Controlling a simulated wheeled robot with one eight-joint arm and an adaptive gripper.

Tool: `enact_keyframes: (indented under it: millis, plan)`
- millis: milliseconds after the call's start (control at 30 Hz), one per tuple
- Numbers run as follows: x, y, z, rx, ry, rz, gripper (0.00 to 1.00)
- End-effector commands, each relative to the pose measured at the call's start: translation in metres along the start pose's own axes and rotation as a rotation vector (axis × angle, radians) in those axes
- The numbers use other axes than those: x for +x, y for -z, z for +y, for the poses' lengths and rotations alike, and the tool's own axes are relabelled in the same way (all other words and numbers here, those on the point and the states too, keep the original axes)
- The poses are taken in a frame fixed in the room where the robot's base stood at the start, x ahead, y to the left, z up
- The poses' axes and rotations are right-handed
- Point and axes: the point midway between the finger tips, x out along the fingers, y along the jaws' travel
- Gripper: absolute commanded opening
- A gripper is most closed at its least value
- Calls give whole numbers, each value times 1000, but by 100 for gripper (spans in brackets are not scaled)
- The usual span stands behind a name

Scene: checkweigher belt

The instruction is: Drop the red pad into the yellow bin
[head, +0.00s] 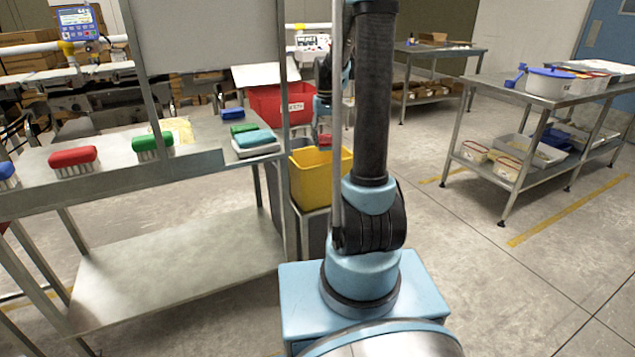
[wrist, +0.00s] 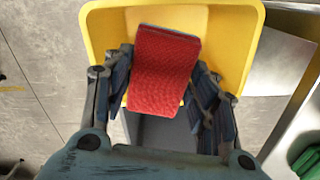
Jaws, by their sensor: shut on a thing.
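The red pad (wrist: 165,72) is held between the two fingers of my gripper (wrist: 163,88) in the wrist view. The yellow bin (wrist: 232,38) lies behind and below the pad in that view, and the pad overlaps its opening. How high the pad is above the rim I cannot tell. In the head view the yellow bin (head: 317,184) stands just left of my arm. My gripper (head: 324,132) is above it, partly hidden, with a bit of red at its tip.
A steel table (head: 205,140) to the left holds brushes with red (head: 73,157) and green (head: 152,140) tops and a stack of pads (head: 255,142). A red bin (head: 275,104) stands behind the yellow one. A steel bench (head: 500,92) is at the right, with clear floor before it.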

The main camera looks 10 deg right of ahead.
Motion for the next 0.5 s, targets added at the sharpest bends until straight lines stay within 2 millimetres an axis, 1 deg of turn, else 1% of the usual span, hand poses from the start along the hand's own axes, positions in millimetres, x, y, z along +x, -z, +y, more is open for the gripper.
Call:
enact_keyframes:
  millis: [100,233,400,500]
  plan:
    - [14,0,0,0,0,0,27]
    - [26,0,0,0,0,0,27]
    - [36,0,0,0,0,0,27]
    - [38,0,0,0,0,0,27]
